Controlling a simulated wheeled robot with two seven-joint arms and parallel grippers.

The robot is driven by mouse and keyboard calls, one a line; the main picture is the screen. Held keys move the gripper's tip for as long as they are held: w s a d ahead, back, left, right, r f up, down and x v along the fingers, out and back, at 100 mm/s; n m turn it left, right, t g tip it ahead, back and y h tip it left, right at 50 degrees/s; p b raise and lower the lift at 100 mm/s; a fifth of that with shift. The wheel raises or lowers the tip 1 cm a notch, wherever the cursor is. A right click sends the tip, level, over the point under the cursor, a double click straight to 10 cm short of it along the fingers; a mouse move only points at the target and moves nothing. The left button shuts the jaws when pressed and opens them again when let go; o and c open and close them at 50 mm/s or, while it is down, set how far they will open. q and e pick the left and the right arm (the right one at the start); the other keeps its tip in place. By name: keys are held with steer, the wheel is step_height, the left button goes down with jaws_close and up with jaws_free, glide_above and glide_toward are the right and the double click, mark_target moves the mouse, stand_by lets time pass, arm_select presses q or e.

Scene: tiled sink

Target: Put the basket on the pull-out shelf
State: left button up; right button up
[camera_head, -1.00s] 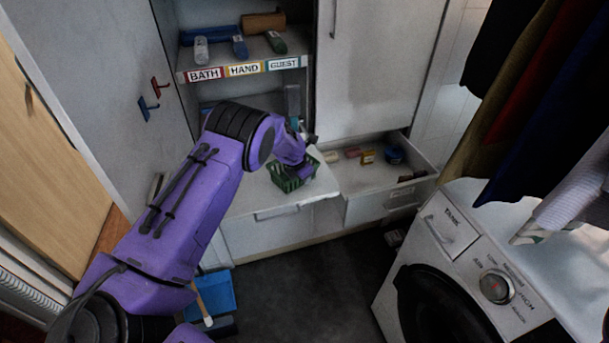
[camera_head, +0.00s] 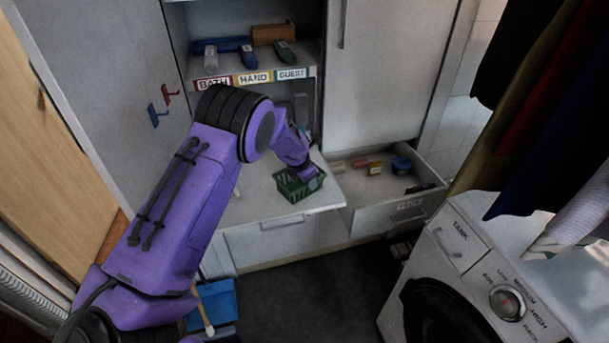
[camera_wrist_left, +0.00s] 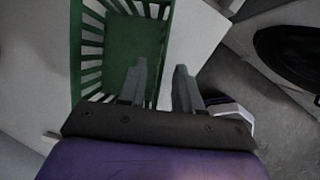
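The green slatted basket (camera_head: 290,189) sits upright on the white pull-out shelf (camera_head: 245,208), near its front right part. In the left wrist view the basket (camera_wrist_left: 90,48) shows from above, with its floor bare where visible. My left gripper (camera_head: 309,174) is at the basket's right side. In the left wrist view its fingers (camera_wrist_left: 160,85) are apart, one inside the basket and one outside, with the side wall between them. A gap shows between the wall and the outer finger. My right gripper is not in view.
An open drawer (camera_head: 375,212) with several small items is right of the shelf. Above is a shelf labelled BATH, HAND, GUEST (camera_head: 253,78). A washing machine (camera_head: 470,260) and hanging clothes (camera_head: 540,110) are at right. A blue dustpan (camera_head: 218,300) is on the floor.

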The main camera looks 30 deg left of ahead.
arm_select(q)
steer(key=v, duration=0.7)
steer(key=shift+b, duration=0.35)
steer(key=shift+s, duration=0.1)
stand_by(0.6)
